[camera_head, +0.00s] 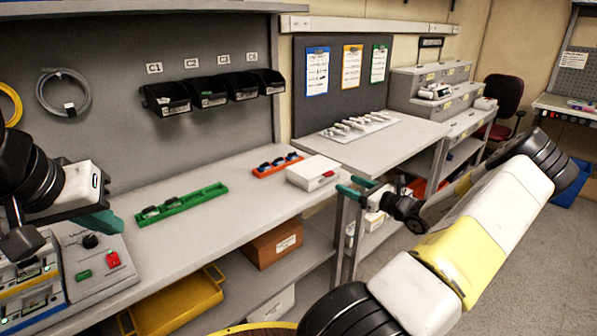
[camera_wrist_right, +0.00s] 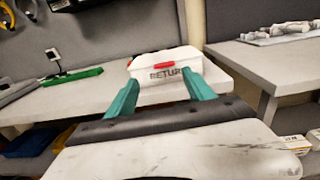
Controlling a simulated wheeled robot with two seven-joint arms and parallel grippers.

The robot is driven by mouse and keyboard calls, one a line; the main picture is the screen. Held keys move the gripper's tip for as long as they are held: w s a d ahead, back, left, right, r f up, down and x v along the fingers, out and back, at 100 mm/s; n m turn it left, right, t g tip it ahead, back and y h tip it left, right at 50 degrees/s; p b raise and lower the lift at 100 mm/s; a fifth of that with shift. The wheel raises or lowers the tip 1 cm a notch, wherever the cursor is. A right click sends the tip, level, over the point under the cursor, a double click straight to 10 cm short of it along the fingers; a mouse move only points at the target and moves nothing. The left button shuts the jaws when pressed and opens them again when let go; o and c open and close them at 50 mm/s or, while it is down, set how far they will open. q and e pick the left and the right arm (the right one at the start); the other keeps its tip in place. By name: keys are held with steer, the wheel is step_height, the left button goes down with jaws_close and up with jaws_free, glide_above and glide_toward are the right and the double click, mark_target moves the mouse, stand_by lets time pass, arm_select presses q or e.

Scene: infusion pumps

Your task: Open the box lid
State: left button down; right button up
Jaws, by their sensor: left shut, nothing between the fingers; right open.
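The white box (camera_head: 314,170) sits near the front edge of the workbench, and its lid looks shut. A red latch shows on its front. In the right wrist view the box (camera_wrist_right: 165,62) is straight ahead, with lettering reading "RETUR" on its front, partly hidden by a finger. My right gripper (camera_head: 350,186) is open with teal fingers, just to the right of the box. In the wrist view its fingers (camera_wrist_right: 160,82) stand either side of the box front, with nothing between them. My left gripper (camera_head: 104,222) is shut and empty above the grey device at the left.
A green tray (camera_head: 181,204) and an orange tray (camera_head: 277,165) holding dark items lie left of the box. Black bins (camera_head: 212,92) hang on the back panel. A second table (camera_head: 385,148) with white parts stands at right. A cardboard box (camera_head: 274,245) is on the shelf below.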

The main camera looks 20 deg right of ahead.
steer(key=x, duration=0.7)
steer(key=shift+w+d+f, duration=0.1)
steer(key=shift+w+d, duration=0.1)
steer(key=shift+w, duration=0.25)
jaws_close()
